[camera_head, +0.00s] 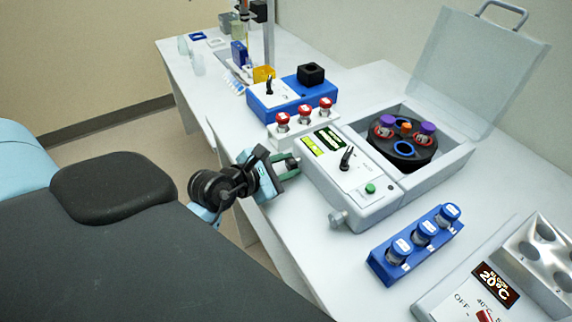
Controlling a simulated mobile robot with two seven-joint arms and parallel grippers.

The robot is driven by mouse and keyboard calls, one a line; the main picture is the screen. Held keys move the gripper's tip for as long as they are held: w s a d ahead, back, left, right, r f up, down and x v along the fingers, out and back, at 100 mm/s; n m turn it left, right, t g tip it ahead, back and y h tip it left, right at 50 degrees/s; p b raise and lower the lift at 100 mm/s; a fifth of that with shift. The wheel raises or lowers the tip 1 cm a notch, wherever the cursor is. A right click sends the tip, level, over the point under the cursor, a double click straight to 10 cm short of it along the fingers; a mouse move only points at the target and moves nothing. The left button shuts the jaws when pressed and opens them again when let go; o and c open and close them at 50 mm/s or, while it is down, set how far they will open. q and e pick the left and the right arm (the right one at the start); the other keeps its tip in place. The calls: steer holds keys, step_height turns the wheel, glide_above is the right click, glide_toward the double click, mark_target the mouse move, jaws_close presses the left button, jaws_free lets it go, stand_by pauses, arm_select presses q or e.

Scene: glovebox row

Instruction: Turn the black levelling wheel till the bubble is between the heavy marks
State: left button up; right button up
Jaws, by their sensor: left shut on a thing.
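The white centrifuge (376,212) stands on the bench with its lid raised. My left gripper (287,166) is at the left end of its front edge. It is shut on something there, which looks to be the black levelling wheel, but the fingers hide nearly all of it. A grey round foot knob (339,220) shows at the near front corner. On the panel are a yellow-green window (310,145) and a dark green one with pale marks (328,138). The bubble and heavy marks are too small to read. My right gripper is not in view.
A black rotor (402,147) with purple-capped tubes sits in the centrifuge. Red-capped vials (304,111) stand just behind the gripper, a blue box (290,98) beyond. A blue rack (381,268) of capped vials and a heater block (487,290) stand nearer right.

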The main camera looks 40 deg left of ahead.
arm_select(q)
steer(key=shift+a+r+n+h+p, duration=0.1)
steer(key=shift+r+n+h+p, duration=0.15)
steer(key=shift+n+h+p, duration=0.45)
steer(key=shift+n+g+p, duration=0.4)
steer(key=shift+p, duration=0.25)
steer(key=shift+w+a+f+n+g+h+p, duration=0.1)
steer(key=shift+n+g+h+p, duration=0.05)
steer(key=shift+n+h+p, duration=0.3)
steer(key=shift+a+n+g+h+p, duration=0.1)
steer(key=shift+n+g+h+p, duration=0.1)
steer(key=shift+n+h, duration=0.25)
steer(key=shift+f+n+h, duration=0.1)
steer(key=shift+n+h, duration=0.2)
steer(key=shift+n, duration=0.4)
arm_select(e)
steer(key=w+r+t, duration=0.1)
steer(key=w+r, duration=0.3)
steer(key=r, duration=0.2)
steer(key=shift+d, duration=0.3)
arm_select(q)
steer(key=shift+f+g, duration=0.1)
steer(key=shift+g, duration=0.15)
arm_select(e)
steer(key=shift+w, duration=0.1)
arm_select(q)
steer(key=o, duration=1)
